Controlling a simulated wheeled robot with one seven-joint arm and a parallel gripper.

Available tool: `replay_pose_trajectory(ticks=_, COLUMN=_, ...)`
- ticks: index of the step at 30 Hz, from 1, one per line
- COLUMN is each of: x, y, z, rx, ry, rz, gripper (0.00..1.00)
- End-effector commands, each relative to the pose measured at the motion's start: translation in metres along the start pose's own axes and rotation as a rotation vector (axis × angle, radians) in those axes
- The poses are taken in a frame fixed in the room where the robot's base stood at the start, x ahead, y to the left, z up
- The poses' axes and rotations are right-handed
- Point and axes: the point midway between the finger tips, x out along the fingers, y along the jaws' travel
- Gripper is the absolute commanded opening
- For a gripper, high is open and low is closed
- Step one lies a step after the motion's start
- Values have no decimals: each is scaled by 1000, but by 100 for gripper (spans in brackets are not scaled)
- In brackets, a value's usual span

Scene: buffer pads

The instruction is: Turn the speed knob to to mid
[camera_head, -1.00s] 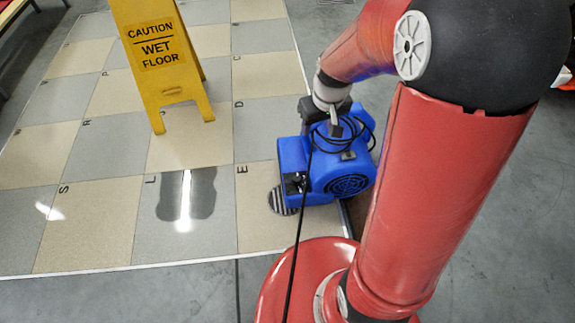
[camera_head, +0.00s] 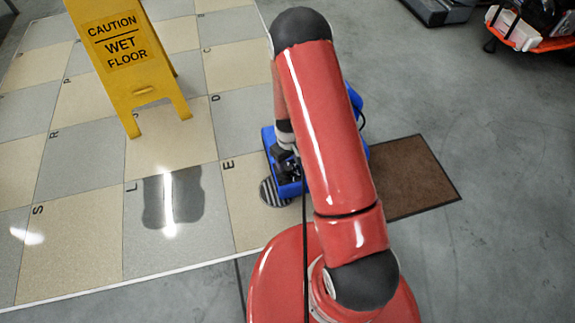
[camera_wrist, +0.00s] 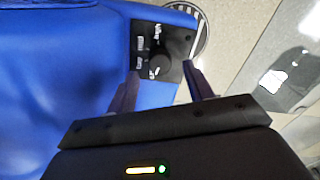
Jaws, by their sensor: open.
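The blue blower (camera_head: 268,140) stands on the tiled mat near its right edge, largely hidden behind my arm in the head view. In the wrist view its blue housing (camera_wrist: 60,70) fills the left side. A black control panel (camera_wrist: 177,38) carries the round black speed knob (camera_wrist: 160,62), with white labels around it; they are too blurred to read surely. My gripper (camera_wrist: 160,82) is open, its two fingers pointing at the panel, one on each side below the knob. Whether a finger touches the panel cannot be told. In the head view my gripper (camera_head: 284,158) is by the panel side.
A yellow wet floor sign (camera_head: 125,60) stands on the mat at the upper left. A dark wet patch (camera_head: 155,205) lies left of a striped round pad (camera_head: 270,192). A brown mat (camera_head: 415,180) lies to the right. Grey floor is clear at the lower right.

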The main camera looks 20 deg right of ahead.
Motion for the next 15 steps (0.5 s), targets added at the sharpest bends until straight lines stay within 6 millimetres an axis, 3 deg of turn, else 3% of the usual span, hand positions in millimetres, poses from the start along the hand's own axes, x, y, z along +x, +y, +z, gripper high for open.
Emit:
replay_pose_trajectory(ticks=6, x=26, y=0, z=0, rx=-1, ry=-1, rz=0, gripper=52)
replay_pose_trajectory(ticks=15, x=30, y=0, z=0, rx=0, ry=1, rz=0, gripper=52)
